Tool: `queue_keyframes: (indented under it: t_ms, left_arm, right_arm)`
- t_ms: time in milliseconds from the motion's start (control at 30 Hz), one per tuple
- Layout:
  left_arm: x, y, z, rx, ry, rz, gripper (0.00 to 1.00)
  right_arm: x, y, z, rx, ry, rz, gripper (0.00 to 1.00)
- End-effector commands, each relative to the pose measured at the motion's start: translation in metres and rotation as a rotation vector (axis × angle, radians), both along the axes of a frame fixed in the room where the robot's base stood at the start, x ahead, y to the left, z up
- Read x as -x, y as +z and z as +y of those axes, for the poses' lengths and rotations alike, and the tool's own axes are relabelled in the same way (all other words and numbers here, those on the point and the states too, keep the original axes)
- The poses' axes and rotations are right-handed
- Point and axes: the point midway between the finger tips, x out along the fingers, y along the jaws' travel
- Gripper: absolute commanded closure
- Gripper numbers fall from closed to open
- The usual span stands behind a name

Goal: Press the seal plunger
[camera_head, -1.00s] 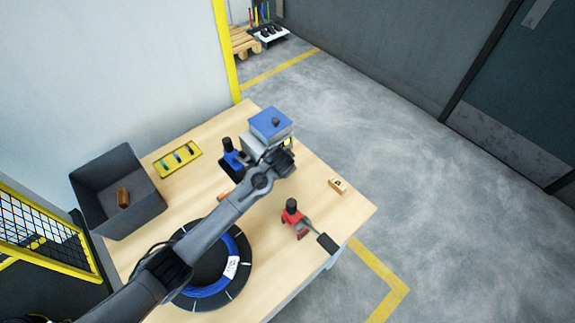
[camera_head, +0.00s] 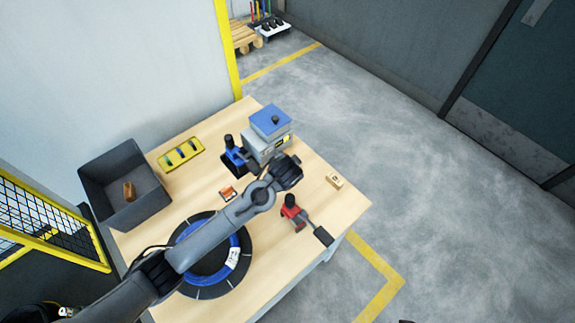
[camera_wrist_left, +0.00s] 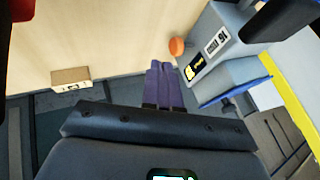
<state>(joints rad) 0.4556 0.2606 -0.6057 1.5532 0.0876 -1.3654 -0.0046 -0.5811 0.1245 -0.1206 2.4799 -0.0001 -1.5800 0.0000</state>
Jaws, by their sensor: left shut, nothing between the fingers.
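A grey machine with a blue top (camera_head: 271,122) and a black knob stands at the back of the table. In the left wrist view its labelled face (camera_wrist_left: 215,45) is at the upper right. A round orange knob (camera_wrist_left: 177,46) is beside that face; I take it for the seal plunger but cannot be sure. My left gripper's fingers (camera_wrist_left: 163,85) are shut and empty, pointing towards the table, a little short of the orange knob in that view. I cannot tell whether they touch it. In the head view my left wrist hides the fingers. My right gripper is not in view.
A coil (camera_head: 240,257) lies at the front of the table. A grey bin (camera_head: 112,162) and yellow tray (camera_head: 195,145) are at left.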

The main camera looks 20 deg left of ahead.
Motion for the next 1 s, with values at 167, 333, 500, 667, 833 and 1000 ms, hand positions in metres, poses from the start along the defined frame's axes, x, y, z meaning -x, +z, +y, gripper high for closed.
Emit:
queue_keyframes:
  t_ms: [167,333,500,667,833,1000]
  left_arm:
    - [0.009,0.014,-0.003,0.0,0.0,-0.001,1.0]
    - [0.013,0.018,-0.004,0.0,0.0,0.0,1.0]
    - [0.013,0.018,-0.004,0.0,0.0,0.0,1.0]
    - [0.012,0.017,-0.004,0.0,0.0,0.0,1.0]
    - [0.012,0.017,-0.004,0.0,0.0,0.0,1.0]
    - [0.012,0.02,-0.004,0.0,0.0,0.0,1.0]
  right_arm:
    - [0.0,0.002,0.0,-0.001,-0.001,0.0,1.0]
    - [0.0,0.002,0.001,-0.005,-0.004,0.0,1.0]
    - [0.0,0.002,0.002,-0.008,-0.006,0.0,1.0]
    - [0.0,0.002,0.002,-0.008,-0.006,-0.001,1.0]
    - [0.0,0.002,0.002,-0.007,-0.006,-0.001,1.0]
    - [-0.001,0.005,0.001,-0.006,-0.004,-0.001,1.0]
